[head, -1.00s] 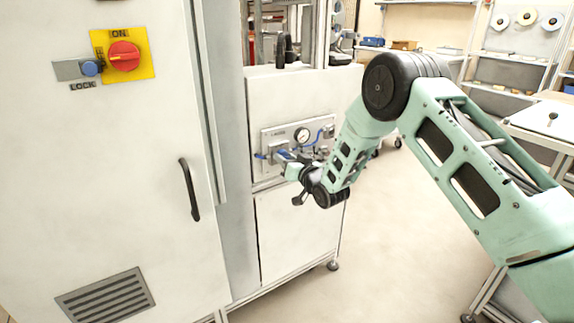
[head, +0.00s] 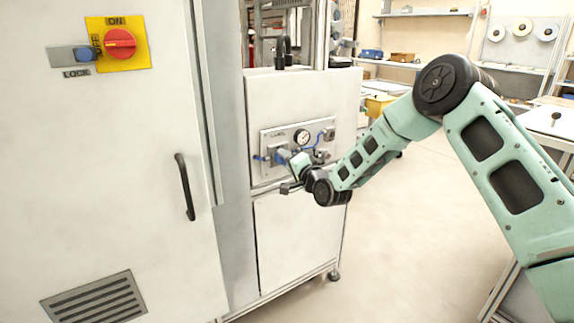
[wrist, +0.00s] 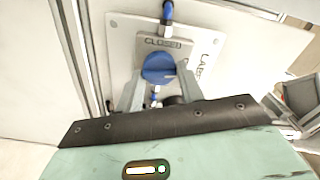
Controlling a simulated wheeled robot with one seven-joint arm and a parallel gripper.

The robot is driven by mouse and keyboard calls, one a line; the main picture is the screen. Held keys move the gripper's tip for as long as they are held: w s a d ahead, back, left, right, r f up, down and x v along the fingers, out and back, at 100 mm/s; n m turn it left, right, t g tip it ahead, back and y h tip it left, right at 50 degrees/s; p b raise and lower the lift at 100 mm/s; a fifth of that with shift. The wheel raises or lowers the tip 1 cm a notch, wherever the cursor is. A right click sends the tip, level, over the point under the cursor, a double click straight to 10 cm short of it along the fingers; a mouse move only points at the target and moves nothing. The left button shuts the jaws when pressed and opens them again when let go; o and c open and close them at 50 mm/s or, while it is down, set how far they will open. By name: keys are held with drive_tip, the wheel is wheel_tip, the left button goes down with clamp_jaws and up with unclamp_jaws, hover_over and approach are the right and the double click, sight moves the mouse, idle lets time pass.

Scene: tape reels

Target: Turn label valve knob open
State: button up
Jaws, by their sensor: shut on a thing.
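The blue valve knob (wrist: 158,68) sits on a grey plate (wrist: 150,45) marked "CLOSED" in the wrist view. My gripper (wrist: 157,82) is shut on the knob, one grey finger on each side of it. In the head view my gripper (head: 284,160) is at the valve panel (head: 325,127), below and left of the round gauge (head: 302,136); the knob is largely hidden there. Part of the "LABEL" lettering shows at the panel's right.
A large white cabinet (head: 110,190) with a black handle (head: 185,187) and a red switch (head: 120,42) stands at the left. Shelves (head: 425,14) line the back wall. A white table (head: 545,122) stands at the right. Floor between is clear.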

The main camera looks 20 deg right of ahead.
drive_tip(key=shift+f+m, duration=0.1)
drive_tip(key=shift+m, duration=0.9)
drive_tip(key=o, duration=1)
drive_tip(key=v, duration=1.7)
drive_tip(key=shift+s+b, duration=0.2)
drive_tip(key=shift+b, duration=0.2)
